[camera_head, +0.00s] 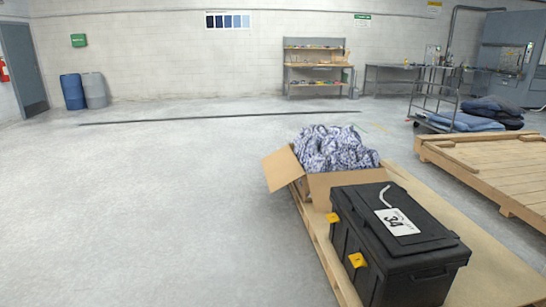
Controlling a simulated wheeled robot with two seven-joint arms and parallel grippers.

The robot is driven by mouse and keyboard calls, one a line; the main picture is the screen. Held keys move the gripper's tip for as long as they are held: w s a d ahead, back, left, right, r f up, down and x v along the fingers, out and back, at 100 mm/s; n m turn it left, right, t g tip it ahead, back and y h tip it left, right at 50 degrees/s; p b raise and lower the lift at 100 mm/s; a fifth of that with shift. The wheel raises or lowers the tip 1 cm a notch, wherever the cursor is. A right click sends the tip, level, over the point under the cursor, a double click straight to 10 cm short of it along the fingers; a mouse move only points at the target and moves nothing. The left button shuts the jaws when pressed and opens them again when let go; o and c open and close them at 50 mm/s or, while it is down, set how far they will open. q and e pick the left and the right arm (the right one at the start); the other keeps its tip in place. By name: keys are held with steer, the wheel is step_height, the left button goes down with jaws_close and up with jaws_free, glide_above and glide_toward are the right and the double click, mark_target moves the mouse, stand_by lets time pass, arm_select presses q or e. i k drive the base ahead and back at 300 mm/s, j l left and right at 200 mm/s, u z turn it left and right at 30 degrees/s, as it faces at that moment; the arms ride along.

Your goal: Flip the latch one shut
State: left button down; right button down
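A black lidded box (400,240) stands on a wooden pallet at the lower right, with its lid down. A white tag marked 34 (398,221) lies on the lid. Two yellow latches are on the box's left-facing long side: a nearer latch (357,260) and a farther latch (333,217). The nearer one seems to stick out from the side; I cannot tell for sure whether either is shut. I cannot tell which of them is latch one. Neither of my grippers is in view.
An open cardboard box (318,187) full of patterned cloth (335,150) stands behind the black box. The pallet (500,277) extends to its right. Another wooden pallet (495,170) and a cart (435,100) are farther right. The floor on the left is clear.

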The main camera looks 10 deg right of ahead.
mark_target(332, 217)
steer(key=i+j+z, duration=0.15)
steer(key=i+z, duration=0.2)
steer(key=i+j+z, duration=0.2)
steer(key=z, duration=0.15)
steer(key=i+j+z, duration=0.35)
steer(key=i+u, duration=0.3)
steer(key=i, duration=1.6)
